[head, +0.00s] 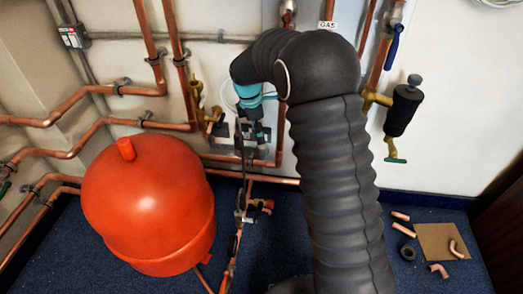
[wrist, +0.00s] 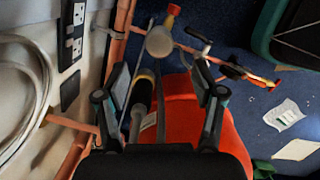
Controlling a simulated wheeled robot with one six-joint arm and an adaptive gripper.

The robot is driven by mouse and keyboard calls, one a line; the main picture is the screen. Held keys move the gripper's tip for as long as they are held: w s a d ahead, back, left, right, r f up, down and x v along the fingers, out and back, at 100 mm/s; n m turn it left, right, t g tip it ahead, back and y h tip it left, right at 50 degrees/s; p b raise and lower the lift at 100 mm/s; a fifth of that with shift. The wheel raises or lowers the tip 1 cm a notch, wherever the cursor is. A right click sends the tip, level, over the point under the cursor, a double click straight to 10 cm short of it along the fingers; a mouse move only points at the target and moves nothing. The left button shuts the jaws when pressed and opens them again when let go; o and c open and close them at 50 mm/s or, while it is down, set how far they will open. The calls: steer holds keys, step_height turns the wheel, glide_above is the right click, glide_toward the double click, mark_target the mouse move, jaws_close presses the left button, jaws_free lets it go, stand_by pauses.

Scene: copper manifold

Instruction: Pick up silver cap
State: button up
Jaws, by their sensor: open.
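A round pale grey cap (wrist: 160,42), which looks like the silver cap, shows at the upper middle of the wrist view, beside a red and yellow fitting. I cannot pick it out surely in the head view. My gripper (wrist: 160,82) is open, its two dark fingers apart. The cap appears between and beyond the fingertips, with nothing seen in the grip. A dark cylinder with a yellowish band (wrist: 142,95) also appears between the fingers; its depth is unclear. In the head view my gripper hangs near the wall pipes, partly hidden by my arm.
Copper pipes (head: 95,125) run along the wall. A black cylinder with a grey top (head: 404,108) is on the right wall. Loose copper elbows and a cardboard piece (head: 435,240) lie on the blue floor.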

mark_target(262, 146)
steer(key=shift+w+d+f, duration=0.1)
steer(key=shift+d+f, duration=0.15)
steer(key=shift+f, duration=0.95)
steer(key=shift+d+f, duration=0.25)
steer(key=shift+f, duration=0.95)
steer(key=shift+w+d+f, duration=0.1)
steer(key=shift+d+f, duration=0.15)
steer(key=shift+f, duration=0.95)
steer(key=c, duration=1.2)
